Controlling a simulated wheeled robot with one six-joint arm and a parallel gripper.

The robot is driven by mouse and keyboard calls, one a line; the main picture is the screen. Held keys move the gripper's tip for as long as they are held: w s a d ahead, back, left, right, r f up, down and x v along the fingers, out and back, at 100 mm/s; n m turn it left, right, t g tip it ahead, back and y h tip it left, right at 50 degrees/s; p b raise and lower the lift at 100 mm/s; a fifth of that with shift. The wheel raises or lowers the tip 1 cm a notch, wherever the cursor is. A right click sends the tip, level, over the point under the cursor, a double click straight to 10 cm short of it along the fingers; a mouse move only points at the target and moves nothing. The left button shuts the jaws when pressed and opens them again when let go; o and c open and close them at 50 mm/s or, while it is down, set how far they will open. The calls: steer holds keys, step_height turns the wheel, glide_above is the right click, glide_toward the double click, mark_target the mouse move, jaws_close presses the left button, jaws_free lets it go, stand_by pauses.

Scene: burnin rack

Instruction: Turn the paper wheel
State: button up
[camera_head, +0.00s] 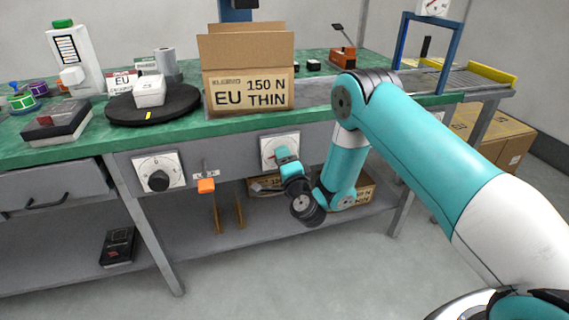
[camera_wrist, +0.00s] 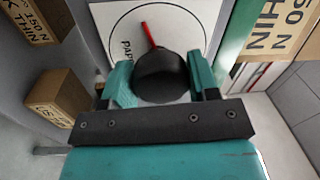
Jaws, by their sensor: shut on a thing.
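The paper wheel is a round black knob (camera_wrist: 160,76) with a red pointer, on a white dial plate (camera_wrist: 112,18) that bears partly hidden lettering starting "PAP". In the head view its plate (camera_head: 268,143) is on the front of the bench, below the open carton, and my gripper covers most of the knob. My gripper (camera_wrist: 163,82) is shut on the knob, with one teal finger on each side of it. In the wrist view the red pointer sticks out toward the top of the picture, slightly left. My gripper (camera_head: 285,156) also shows in the head view.
A second dial with a black knob (camera_head: 158,181) and an orange lever (camera_head: 206,186) are on the bench front to the left. An open carton (camera_head: 248,88), marked "EU 150 N THIN", and a black turntable (camera_head: 185,103) stand on top. Cartons (camera_head: 353,190) lie on the lower shelf.

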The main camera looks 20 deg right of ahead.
steer(key=shift+m, duration=0.7)
steer(key=o, duration=0.9)
steer(key=shift+s, duration=0.15)
